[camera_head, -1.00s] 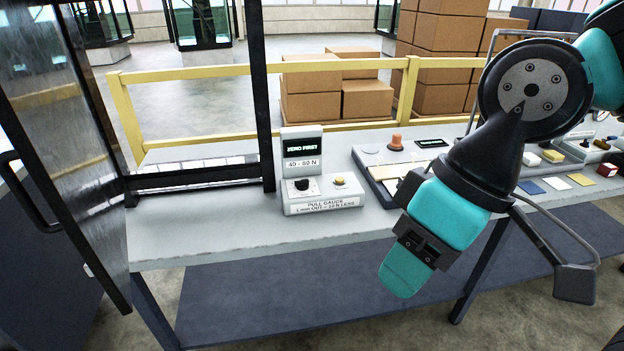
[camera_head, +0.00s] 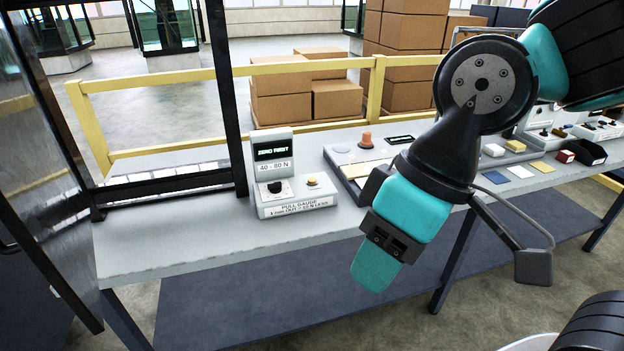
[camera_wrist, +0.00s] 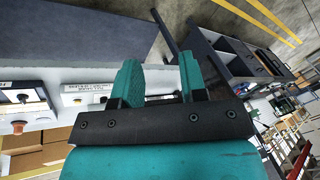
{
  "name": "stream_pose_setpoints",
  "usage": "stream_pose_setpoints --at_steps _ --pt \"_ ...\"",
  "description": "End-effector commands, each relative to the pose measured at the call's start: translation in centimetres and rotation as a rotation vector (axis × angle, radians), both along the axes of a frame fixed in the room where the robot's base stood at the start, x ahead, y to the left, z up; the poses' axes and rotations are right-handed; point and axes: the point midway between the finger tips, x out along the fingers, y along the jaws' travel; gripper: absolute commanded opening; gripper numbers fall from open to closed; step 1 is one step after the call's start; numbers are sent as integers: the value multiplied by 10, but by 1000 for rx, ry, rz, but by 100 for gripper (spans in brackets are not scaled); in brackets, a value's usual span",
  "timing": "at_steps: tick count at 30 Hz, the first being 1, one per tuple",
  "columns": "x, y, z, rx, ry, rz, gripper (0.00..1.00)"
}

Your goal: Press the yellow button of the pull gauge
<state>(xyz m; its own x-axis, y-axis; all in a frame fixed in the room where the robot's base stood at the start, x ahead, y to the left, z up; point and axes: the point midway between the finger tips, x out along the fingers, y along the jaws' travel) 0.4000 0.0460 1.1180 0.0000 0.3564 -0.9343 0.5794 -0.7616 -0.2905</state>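The pull gauge (camera_head: 296,205) is a white box with an upright display on the workbench. Its screen (camera_head: 270,150) reads "ZERO FIRST", above a "40-80 N" label. The yellow button (camera_head: 312,181) is on top at the right, beside a black knob (camera_head: 275,187). My gripper (camera_head: 376,266) points down in front of the bench, right of the gauge and apart from it. In the wrist view, the two teal fingers (camera_wrist: 160,78) are spread with nothing between them.
A dark post (camera_head: 225,95) and framed panel (camera_head: 40,170) stand left of the gauge. A tray with an orange knob (camera_head: 366,140) sits right of it. Bare bench top (camera_head: 160,235) lies left of the gauge. A yellow rail (camera_head: 300,67) and boxes are behind.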

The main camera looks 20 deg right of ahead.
Motion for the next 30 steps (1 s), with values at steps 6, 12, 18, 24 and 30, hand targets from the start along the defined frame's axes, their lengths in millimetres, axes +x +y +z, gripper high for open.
stream_pose_setpoints --at_steps 6,12,18,24,30 --pt "0 0 0 0 0 0 0" --pt "0 0 0 0 0 0 0" --pt "0 0 0 0 0 0 0" --pt "0 0 0 0 0 0 0" --pt "0 0 0 0 0 0 0"
